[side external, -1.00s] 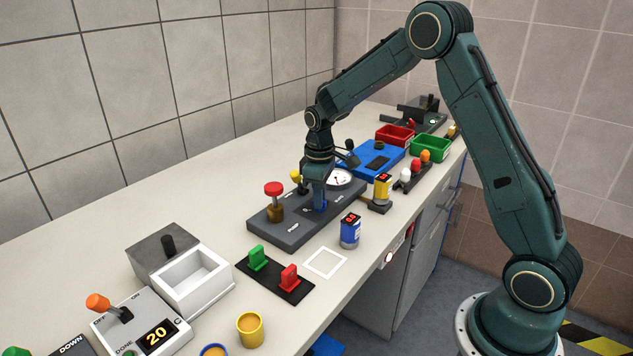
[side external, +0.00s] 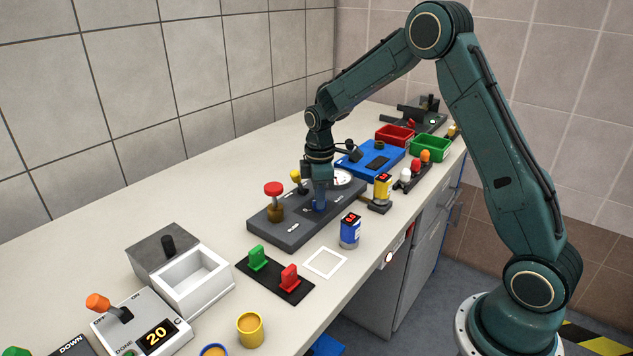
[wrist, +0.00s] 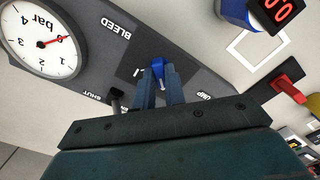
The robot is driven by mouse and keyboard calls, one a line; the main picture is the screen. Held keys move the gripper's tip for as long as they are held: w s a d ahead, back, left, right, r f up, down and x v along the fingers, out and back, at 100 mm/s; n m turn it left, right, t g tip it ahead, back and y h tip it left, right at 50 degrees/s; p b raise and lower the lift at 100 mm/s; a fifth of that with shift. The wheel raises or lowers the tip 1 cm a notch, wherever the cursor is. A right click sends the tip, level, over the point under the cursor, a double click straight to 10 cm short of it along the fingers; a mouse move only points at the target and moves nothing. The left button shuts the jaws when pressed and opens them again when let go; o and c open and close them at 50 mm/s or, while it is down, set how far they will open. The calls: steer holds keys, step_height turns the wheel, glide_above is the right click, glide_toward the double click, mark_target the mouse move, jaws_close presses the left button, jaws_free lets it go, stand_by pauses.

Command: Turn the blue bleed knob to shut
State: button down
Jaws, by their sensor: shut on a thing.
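The blue bleed knob (wrist: 158,66) stands on the dark grey panel (wrist: 205,80), near the word BLEED and the word SHUT. In the side view the blue knob (side external: 319,207) shows just below my gripper (side external: 320,195). My gripper's two fingers (wrist: 159,82) are shut on the knob from both sides, pointing down at the panel. The fingers cover part of the knob, so its exact pointing direction is hard to tell.
A red-topped brown post (side external: 274,202) and a yellow knob (side external: 296,176) stand on the panel close to my gripper. A blue can (side external: 350,231) with a red display and a yellow one (side external: 382,188) stand in front. A white square outline (side external: 325,262) lies on clear table.

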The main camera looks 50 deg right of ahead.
steer(key=shift+w+r, duration=0.1)
steer(key=c, duration=1.5)
jaws_free()
steer(key=shift+o, duration=0.2)
step_height(320, 180, up, 14)
